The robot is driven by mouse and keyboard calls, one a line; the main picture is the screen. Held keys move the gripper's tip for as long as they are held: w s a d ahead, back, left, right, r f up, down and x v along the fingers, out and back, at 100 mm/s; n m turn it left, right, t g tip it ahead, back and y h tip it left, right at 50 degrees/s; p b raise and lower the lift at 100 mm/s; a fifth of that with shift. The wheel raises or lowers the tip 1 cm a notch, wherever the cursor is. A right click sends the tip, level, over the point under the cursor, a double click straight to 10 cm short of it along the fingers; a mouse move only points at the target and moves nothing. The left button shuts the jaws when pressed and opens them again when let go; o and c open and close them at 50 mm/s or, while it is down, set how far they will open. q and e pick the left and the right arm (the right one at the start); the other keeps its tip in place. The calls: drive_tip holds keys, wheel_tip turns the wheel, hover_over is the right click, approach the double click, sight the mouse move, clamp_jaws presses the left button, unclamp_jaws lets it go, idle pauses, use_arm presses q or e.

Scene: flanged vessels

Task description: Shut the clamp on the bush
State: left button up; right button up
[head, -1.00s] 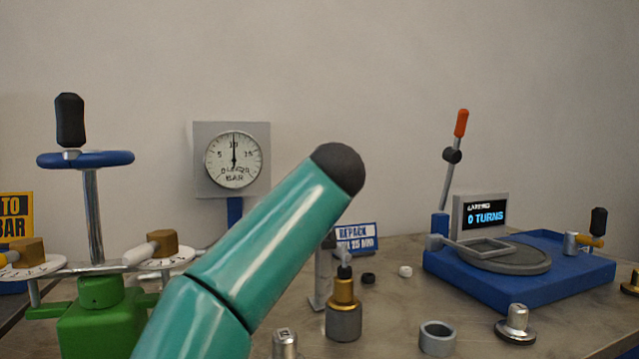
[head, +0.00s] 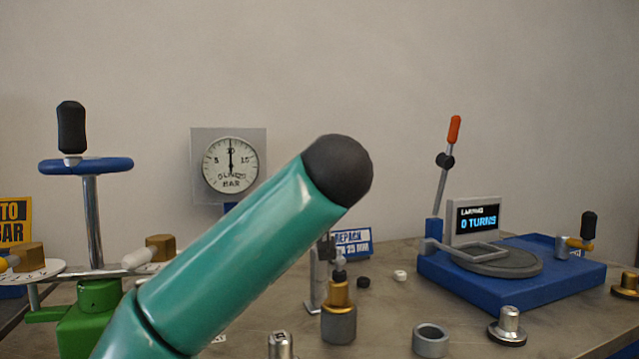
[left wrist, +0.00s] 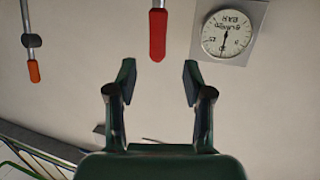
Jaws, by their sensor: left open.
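My left gripper (left wrist: 158,84) is open and empty in the left wrist view. A red handle (left wrist: 157,35) on a metal bar shows past the fingertips, centred between them and apart from them. It looks like the clamp's lever; my teal left arm may hide it in the head view. In the head view a grey metal post (head: 315,280), apparently part of the clamp, stands beside a brass bush (head: 338,294) seated in a grey round base (head: 339,325). The arm hides part of this area. The left gripper is not visible in the head view, and the right gripper shows nowhere.
A gauge (head: 230,165) stands behind. A green valve with a blue handwheel (head: 85,165) is at left. A blue lapping station (head: 520,285) with an orange-tipped lever (head: 454,130) is at right. A grey ring (head: 431,341) and a flanged metal piece (head: 508,325) lie in front.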

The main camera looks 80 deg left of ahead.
use_arm(q)
drive_tip(key=d, duration=0.2)
drive_tip(key=d+r, duration=0.1)
drive_tip(key=shift+s+d, duration=0.1)
drive_tip(key=shift+d, duration=0.25)
drive_tip(key=shift+r, duration=0.15)
idle(0.4)
